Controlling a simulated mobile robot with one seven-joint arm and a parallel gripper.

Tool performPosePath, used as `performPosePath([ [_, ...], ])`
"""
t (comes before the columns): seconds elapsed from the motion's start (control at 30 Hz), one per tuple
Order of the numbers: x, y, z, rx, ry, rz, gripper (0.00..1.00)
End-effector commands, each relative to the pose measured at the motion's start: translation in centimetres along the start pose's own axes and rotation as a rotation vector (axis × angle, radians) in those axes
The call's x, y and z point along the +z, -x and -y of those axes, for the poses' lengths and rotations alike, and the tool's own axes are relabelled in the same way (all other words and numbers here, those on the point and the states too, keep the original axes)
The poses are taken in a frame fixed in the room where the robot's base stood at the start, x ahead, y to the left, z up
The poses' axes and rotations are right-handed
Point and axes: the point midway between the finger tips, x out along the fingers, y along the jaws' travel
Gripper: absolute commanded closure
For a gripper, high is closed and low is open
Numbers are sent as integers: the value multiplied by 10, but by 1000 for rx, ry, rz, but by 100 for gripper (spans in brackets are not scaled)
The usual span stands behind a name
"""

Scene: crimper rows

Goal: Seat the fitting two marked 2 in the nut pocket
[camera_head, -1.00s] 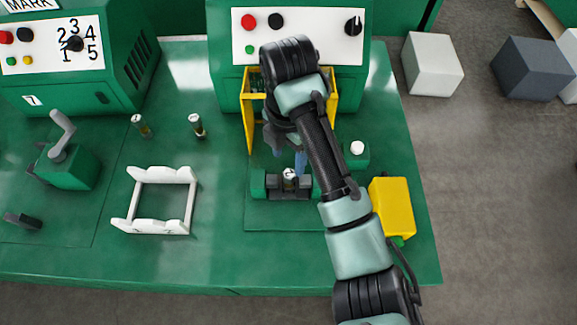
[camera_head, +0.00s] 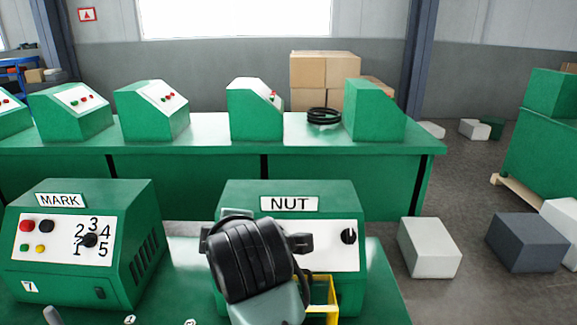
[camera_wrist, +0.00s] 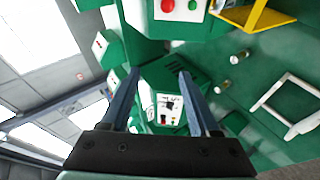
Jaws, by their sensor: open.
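In the wrist view my gripper (camera_wrist: 158,72) is open, with nothing between its two blue-grey fingers. It is raised off the table, with the MARK machine (camera_wrist: 165,90) seen beyond the fingers. Two small fittings stand on the green table, one fitting (camera_wrist: 234,86) nearer the white rack and another fitting (camera_wrist: 245,54) nearer the yellow guard. Their tops just show at the bottom edge of the head view, as a left fitting (camera_head: 130,320) and a right fitting (camera_head: 190,322). I cannot read their marks. The nut pocket is out of view in both current frames.
The NUT machine (camera_head: 290,190) stands behind my arm, with its yellow guard (camera_head: 328,295) to the right of my wrist. The white rack (camera_wrist: 285,105) lies on the table in the wrist view. A rear bench (camera_head: 200,150) carries several green machines. Loose blocks (camera_head: 430,248) stand on the floor at right.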

Motion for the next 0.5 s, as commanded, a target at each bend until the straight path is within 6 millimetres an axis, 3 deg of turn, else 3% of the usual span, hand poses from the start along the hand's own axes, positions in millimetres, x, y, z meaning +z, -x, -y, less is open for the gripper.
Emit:
performPosePath([
  [0.03, -18, 25, -38, 174, -142, -61, 38],
  [0.1, -32, 70, -88, 402, -348, -163, 38],
  [0.17, -37, 117, -122, 585, -514, -274, 38],
  [0.2, -38, 150, -140, 694, -612, -355, 38],
  [0.3, -34, 230, -166, 922, -805, -565, 38],
  [0.4, -27, 293, -174, 1072, -916, -742, 38],
  [0.5, -23, 332, -174, 1155, -967, -861, 38],
])
